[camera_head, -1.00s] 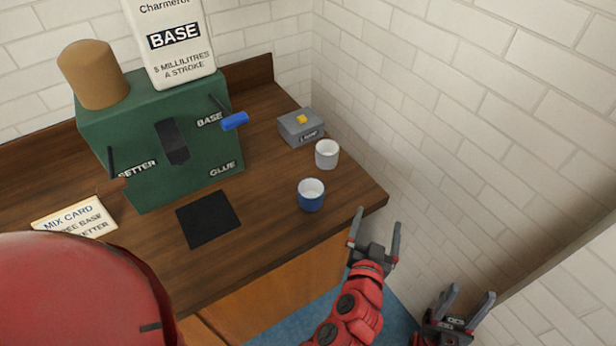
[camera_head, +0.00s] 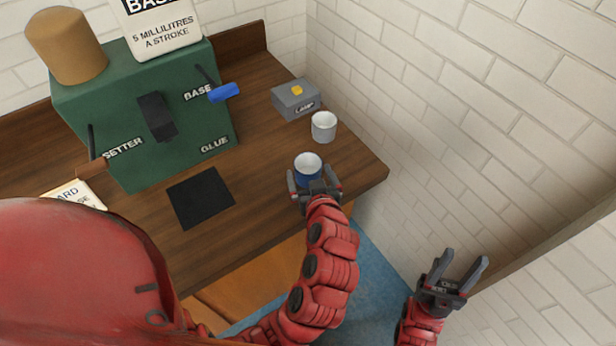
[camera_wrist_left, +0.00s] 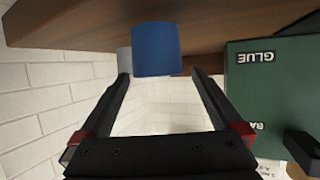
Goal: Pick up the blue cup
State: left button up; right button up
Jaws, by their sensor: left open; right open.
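The blue cup (camera_head: 308,164), white inside, stands upright on the wooden counter near its front right edge. My left gripper (camera_head: 311,180) is at the cup's near side, with a finger on either side of it in the head view. The jaws are open, and the near side of the cup is partly hidden by the gripper. In the left wrist view, which looks upside down, the blue cup (camera_wrist_left: 157,50) shows between and beyond the open fingertips (camera_wrist_left: 162,77). I cannot tell whether they touch it. My right gripper (camera_head: 464,262) is open and empty, off the counter at the lower right.
A white cup (camera_head: 323,126) stands just behind the blue one. A grey box with a yellow button (camera_head: 296,98) is behind that. A green dispenser (camera_head: 140,120) with levers and a black mat (camera_head: 201,197) are to the left. A brick wall (camera_head: 450,110) bounds the right.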

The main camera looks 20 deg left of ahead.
aim_at(306, 159)
pick_arm(q)
jog(key=shift+w+a+p, duration=0.35)
jog(key=shift+w+a, duration=0.1)
jog(key=shift+w, duration=0.15)
jog(key=shift+w+a+f, duration=0.2)
jog(key=shift+w+f, duration=0.15)
jog(key=shift+w, duration=0.05)
jog(key=shift+w+a+f+p, duration=0.15)
jog(key=shift+w+a+p, duration=0.1)
jog(key=shift+w+p, duration=0.35)
jog(key=p+x, duration=0.1)
jog(key=x, duration=0.2)
jog(key=shift+w+d+f+p, duration=0.1)
jog(key=shift+p, duration=0.3)
jog(key=shift+w+f, duration=0.2)
jog(key=shift+w, duration=0.15)
jog(key=c, duration=1.3)
